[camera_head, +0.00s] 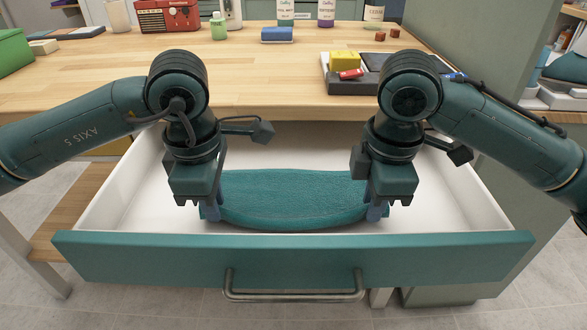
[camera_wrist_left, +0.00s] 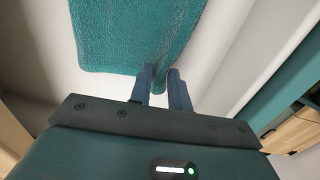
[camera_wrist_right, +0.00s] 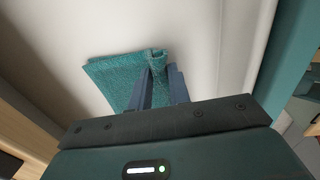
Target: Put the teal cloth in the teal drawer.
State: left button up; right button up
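The teal cloth (camera_head: 290,196) is inside the open teal drawer (camera_head: 180,254), a flattened strip across the white interior with its near edge bowed toward the drawer front. My left gripper (camera_head: 211,212) is at the cloth's left end, and my right gripper (camera_head: 376,212) is at its right end. In the left wrist view the cloth (camera_wrist_left: 130,35) has an edge pinched between the fingers (camera_wrist_left: 160,80). In the right wrist view a folded edge of the cloth (camera_wrist_right: 110,78) sits between the fingers (camera_wrist_right: 160,75). Whether the cloth touches the drawer floor is unclear.
The wooden tabletop (camera_head: 270,85) lies just behind and above the drawer. On it are a dark tray (camera_head: 340,87) with a yellow sponge (camera_head: 345,60), a blue item (camera_head: 277,35), a green bottle (camera_head: 218,28) and a red radio (camera_head: 168,16). The drawer's metal handle (camera_head: 293,296) faces me.

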pick_arm(q)
jog(key=o, duration=0.4)
pick_arm(e)
jog(key=o, duration=0.4)
pick_arm(q)
jog(key=shift+o, duration=0.2)
jog(key=shift+r, duration=0.25)
pick_arm(e)
jog(key=shift+o, duration=0.2)
jog(key=shift+r, duration=0.25)
pick_arm(q)
jog(key=s+r, duration=0.6)
jog(key=r, duration=0.2)
jog(key=shift+r, duration=0.3)
pick_arm(e)
jog(key=s+r, duration=0.6)
jog(key=r, duration=0.2)
jog(key=shift+r, duration=0.3)
